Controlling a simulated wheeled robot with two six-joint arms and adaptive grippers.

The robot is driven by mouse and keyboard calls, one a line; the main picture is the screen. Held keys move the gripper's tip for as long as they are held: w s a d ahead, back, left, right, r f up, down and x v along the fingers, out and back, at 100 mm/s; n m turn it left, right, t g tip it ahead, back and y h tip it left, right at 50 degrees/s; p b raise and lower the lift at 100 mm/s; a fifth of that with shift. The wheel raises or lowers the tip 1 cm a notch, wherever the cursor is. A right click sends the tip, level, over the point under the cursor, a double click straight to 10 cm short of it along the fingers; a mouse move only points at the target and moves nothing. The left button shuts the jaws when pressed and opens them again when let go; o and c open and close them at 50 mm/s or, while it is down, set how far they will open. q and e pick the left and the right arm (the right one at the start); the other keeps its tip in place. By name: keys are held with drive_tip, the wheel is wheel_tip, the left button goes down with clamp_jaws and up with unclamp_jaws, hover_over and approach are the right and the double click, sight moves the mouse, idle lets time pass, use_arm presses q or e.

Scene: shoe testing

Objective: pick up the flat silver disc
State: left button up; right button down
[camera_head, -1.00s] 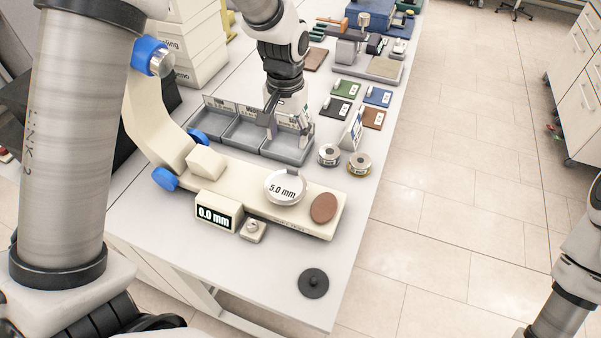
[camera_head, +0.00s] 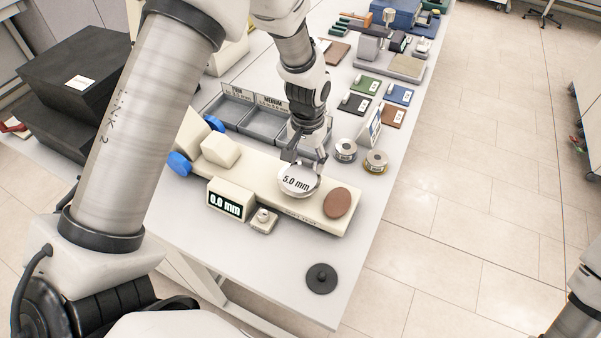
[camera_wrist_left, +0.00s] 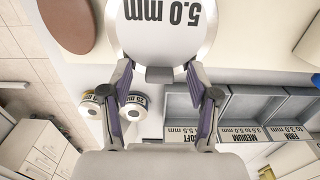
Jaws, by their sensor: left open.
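The flat silver disc (camera_head: 298,180), marked "5.0 mm", lies on the cream base of the gauge (camera_head: 268,190). In the left wrist view the disc (camera_wrist_left: 165,30) is at the top middle, with a small grey tab (camera_wrist_left: 160,74) on its near edge. My left gripper (camera_head: 308,160) is just behind the disc in the head view. In the wrist view its two fingers (camera_wrist_left: 160,80) are apart, one on each side of the tab, with gaps visible; I see no grip on it. My right gripper is not in view; only part of an arm shows at the right edge.
A brown oval pad (camera_head: 337,203) sits right of the disc. The gauge display (camera_head: 226,200) reads 0.0 mm. Grey sorting bins (camera_head: 232,110) stand behind, and two round tins (camera_head: 376,162) to the right. A black disc (camera_head: 321,278) lies near the front; the table around it is clear.

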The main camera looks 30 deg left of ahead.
use_arm(q)
clamp_jaws()
